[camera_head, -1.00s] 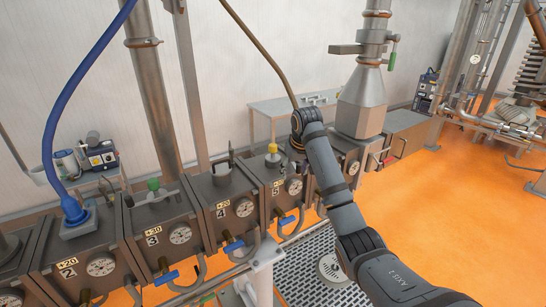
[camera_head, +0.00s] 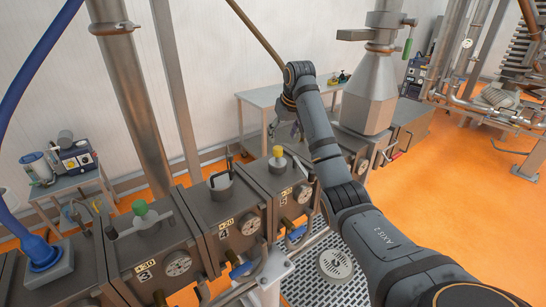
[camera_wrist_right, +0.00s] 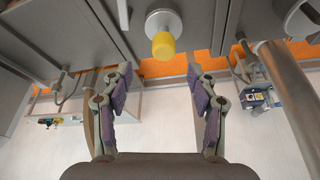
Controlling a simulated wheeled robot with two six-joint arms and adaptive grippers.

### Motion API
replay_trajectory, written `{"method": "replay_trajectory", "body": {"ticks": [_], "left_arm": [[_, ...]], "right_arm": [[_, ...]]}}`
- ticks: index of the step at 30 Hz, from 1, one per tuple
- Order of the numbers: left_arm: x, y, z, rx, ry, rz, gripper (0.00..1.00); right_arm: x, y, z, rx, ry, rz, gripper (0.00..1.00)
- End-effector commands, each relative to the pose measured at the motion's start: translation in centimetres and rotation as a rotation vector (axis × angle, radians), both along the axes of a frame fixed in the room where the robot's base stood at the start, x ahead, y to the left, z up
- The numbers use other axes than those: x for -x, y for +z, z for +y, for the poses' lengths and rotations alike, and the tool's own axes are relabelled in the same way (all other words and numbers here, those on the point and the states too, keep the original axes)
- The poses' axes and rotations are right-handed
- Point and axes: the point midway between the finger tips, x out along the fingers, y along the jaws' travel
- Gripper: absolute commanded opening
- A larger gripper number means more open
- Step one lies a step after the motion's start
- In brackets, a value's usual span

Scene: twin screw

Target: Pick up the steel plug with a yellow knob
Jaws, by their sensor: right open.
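The steel plug with a yellow knob (camera_head: 278,162) stands upright in the top of the number 5 block, left of my right forearm. In the right wrist view its yellow knob (camera_wrist_right: 164,46) and round steel flange (camera_wrist_right: 160,20) show at the top centre. My right gripper (camera_head: 286,130) hangs from the wrist, just behind the plug in the head view, partly hidden by my arm. In the right wrist view its two fingers (camera_wrist_right: 158,78) are spread and empty, with the knob beyond their tips, apart from them. My left gripper is not in view.
A row of numbered grey blocks (camera_head: 232,238) with gauges runs across the front. A steel hopper (camera_head: 369,100) rises behind my arm. A table (camera_head: 255,97) stands behind.

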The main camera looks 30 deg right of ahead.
Motion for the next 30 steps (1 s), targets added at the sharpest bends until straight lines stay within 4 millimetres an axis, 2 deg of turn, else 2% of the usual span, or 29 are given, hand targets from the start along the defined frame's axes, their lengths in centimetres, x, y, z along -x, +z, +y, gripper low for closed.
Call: {"method": "replay_trajectory", "body": {"ticks": [3,8,11,14,16,19,24,30], "left_arm": [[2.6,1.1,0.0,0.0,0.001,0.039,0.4],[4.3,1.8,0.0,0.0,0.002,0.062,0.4],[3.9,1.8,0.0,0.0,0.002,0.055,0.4],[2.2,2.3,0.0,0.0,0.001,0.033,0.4],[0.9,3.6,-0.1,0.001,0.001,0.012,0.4],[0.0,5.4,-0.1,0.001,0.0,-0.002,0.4],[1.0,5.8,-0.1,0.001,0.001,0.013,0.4],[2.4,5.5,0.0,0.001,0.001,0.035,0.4]], "right_arm": [[-0.7,-1.7,-0.1,-0.001,0.0,0.008,0.59],[-1.6,-3.9,-0.2,-0.001,0.0,0.004,0.59],[-1.8,-4.4,-0.3,0.0,0.0,0.002,0.59],[-1.9,-4.6,-0.2,-0.001,0.0,0.003,0.59],[-2.2,-5.1,-0.1,-0.002,0.0,0.007,0.59],[-3.0,-6.6,0.2,-0.002,0.0,0.007,0.59],[-3.8,-8.9,0.0,-0.002,-0.001,0.003,0.59],[-3.9,-9.3,-0.1,0.0,0.0,0.002,0.59]]}}
